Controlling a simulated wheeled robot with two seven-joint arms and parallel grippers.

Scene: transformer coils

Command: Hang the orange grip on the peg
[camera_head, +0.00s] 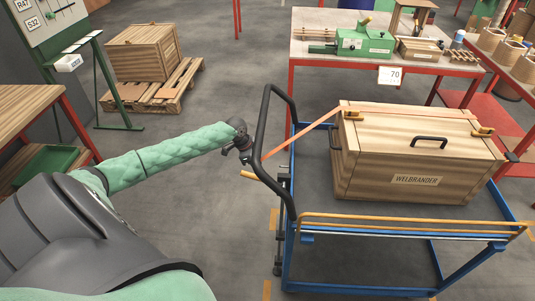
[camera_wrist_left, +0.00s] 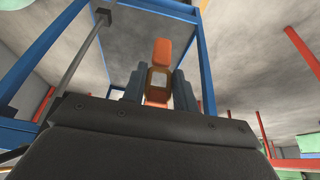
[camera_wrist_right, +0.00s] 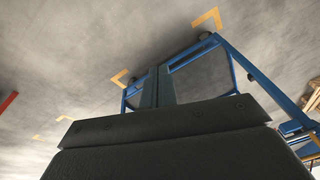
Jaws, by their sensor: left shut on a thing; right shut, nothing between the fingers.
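The orange grip (camera_wrist_left: 162,50) is between the two fingers of my left gripper (camera_wrist_left: 158,80), which is shut on it. In the head view my left gripper (camera_head: 246,153) is beside the cart's black handle (camera_head: 264,130), which partly hides it. An orange strap (camera_head: 310,131) runs from the lid of the wooden box toward that gripper. A short yellow-orange rod (camera_head: 250,176) shows just below; I cannot tell whether it is the peg or part of the grip. My right gripper (camera_wrist_right: 158,88) is shut and empty in its wrist view, and out of the head view.
The wooden box (camera_head: 375,165) with WELBRANDER on it stands on the blue cart (camera_head: 360,291), which has a yellow front rail (camera_head: 400,220). A bench (camera_head: 310,50) with a green machine stands behind. A crate on a pallet (camera_head: 150,95) is at the back left. Floor between is clear.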

